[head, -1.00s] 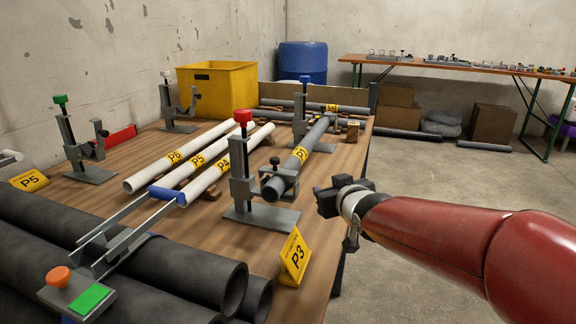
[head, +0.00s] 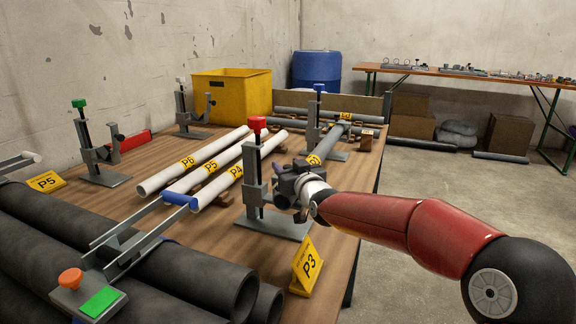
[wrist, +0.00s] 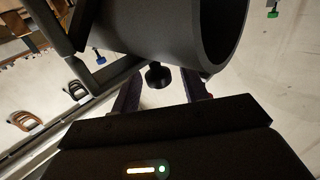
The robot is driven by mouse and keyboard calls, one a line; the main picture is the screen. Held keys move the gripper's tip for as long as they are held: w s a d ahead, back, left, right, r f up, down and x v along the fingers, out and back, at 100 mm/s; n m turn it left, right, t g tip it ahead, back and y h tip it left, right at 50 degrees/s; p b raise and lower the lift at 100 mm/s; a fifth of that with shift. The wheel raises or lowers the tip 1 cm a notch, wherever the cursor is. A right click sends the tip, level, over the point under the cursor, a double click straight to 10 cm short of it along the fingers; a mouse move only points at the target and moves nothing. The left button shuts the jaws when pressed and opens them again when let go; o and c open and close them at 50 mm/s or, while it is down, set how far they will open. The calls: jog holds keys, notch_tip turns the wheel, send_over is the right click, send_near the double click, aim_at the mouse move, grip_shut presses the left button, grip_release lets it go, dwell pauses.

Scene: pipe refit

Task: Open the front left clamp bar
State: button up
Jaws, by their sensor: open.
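The red-topped clamp (head: 254,180) stands upright on its grey base plate near the table's front right. My gripper (head: 284,182) is beside its jaw and hides the near end of a grey pipe (head: 331,143). In the wrist view, the open fingers (wrist: 163,90) are below a large dark pipe end (wrist: 195,35), either side of a small black knob (wrist: 158,75). They do not visibly grip it. At front left, a two-armed metal bar (head: 126,228) with a blue crosspiece (head: 180,199) lies over dark pipes. I cannot tell which part is the named clamp bar.
Several white pipes (head: 205,172) lie left of the red-topped clamp. Green-topped (head: 86,140), white-topped (head: 183,110) and blue-topped (head: 315,118) clamps stand farther back. Open floor (head: 430,185) lies to the right.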

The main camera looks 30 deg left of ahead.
jog(key=shift+w+a, duration=0.1)
jog(key=shift+a, duration=0.1)
jog(key=shift+c, duration=0.2)
grip_shut()
